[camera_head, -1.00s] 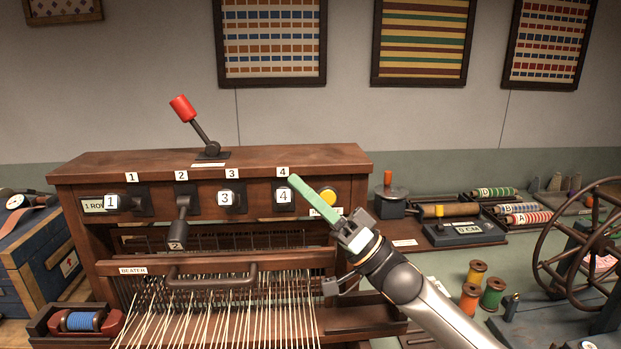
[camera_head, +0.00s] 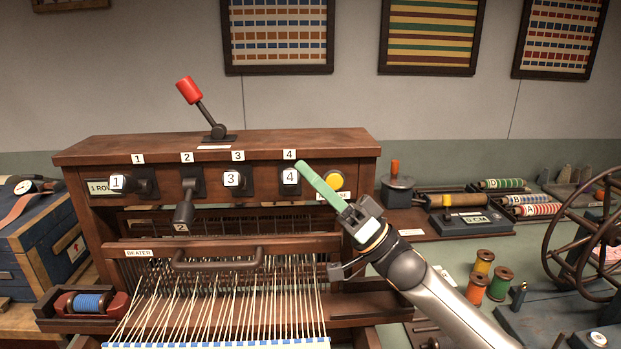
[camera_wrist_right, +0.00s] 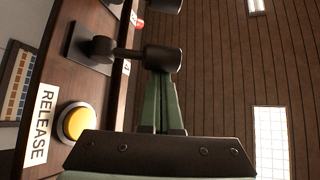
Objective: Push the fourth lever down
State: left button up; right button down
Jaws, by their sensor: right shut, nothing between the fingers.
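The fourth lever (camera_head: 291,178) sticks out from the loom's front board, its knob marked 4, under the upper label 4. In the right wrist view its dark knob (camera_wrist_right: 162,59) is at the ends of my green fingers. My right gripper (camera_head: 303,167) is shut with nothing between its fingers. Its tips are at the upper right of the lever's knob; whether they touch cannot be told. Levers 1 (camera_head: 118,183) and 3 (camera_head: 232,179) also stick outward. Lever 2 (camera_head: 183,212) hangs down. My left gripper is out of view.
A red-handled lever (camera_head: 188,91) stands on the loom's top. The beater bar (camera_head: 218,260) and warp threads lie below. Spools (camera_head: 500,283) and a wheel (camera_head: 600,232) are at right.

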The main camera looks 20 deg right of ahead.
jog(key=shift+f+n+g, duration=0.15)
jog(key=shift+n+g, duration=0.25)
jog(key=f+n+g+y+b, duration=0.1)
jog(key=s+f+n+g+y, duration=0.1)
jog(key=f+n, duration=0.1)
jog(key=shift+a+f+b, duration=0.15)
jog(key=shift+b, duration=0.2)
dwell(0.4)
dwell(0.4)
